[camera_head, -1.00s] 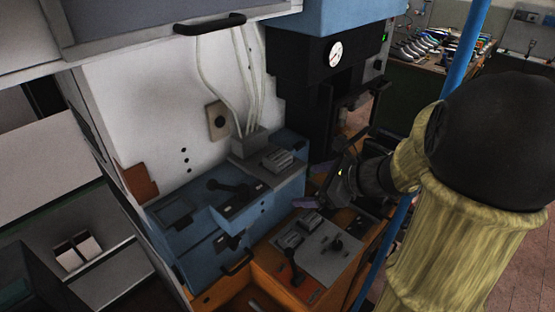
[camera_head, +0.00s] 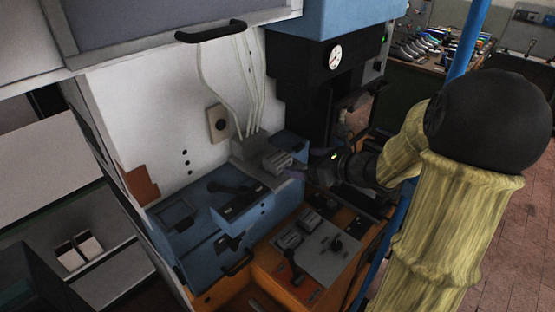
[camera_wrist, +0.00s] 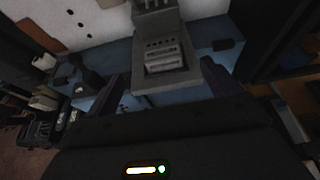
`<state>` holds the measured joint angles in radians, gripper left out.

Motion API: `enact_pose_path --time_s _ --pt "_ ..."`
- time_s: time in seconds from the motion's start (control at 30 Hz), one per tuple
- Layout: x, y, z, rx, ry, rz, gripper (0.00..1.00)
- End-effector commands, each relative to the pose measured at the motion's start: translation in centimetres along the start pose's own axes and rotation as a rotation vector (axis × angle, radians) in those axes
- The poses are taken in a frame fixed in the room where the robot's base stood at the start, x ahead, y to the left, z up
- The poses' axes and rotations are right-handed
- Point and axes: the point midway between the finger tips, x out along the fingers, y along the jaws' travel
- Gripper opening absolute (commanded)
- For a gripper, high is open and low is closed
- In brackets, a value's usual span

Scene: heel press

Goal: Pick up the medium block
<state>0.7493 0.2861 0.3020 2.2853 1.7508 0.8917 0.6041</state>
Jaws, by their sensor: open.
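A grey ridged block (camera_head: 278,161) sits on the blue cabinet's top at the back, beside the wall cables. It also shows in the wrist view (camera_wrist: 164,59), on a grey plate ahead of and between my two fingers. Two similar grey ridged blocks, a lower one (camera_head: 289,240) and an upper one (camera_head: 309,221), sit on the orange unit. I cannot tell for sure which is the medium block. My gripper (camera_head: 297,170) is open, close to the block on the blue cabinet, with fingers either side in the wrist view (camera_wrist: 162,84). Contact is not visible.
The blue cabinet (camera_head: 182,244) carries a black lever (camera_head: 230,187). The orange unit (camera_head: 262,276) has a grey panel with levers. A black press (camera_head: 298,95) with a gauge stands behind my gripper. A blue pole (camera_head: 469,39) rises near my arm.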

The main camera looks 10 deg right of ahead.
Motion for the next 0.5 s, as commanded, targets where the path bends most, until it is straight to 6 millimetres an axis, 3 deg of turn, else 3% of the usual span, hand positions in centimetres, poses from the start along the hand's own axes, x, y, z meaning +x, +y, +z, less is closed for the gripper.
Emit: enact_pose_path --time_s 0.3,0.5 --pt "5.2 0.1 0.1 0.002 0.001 0.004 0.89" --pt "6.4 0.0 0.0 -0.001 0.001 0.001 0.89"
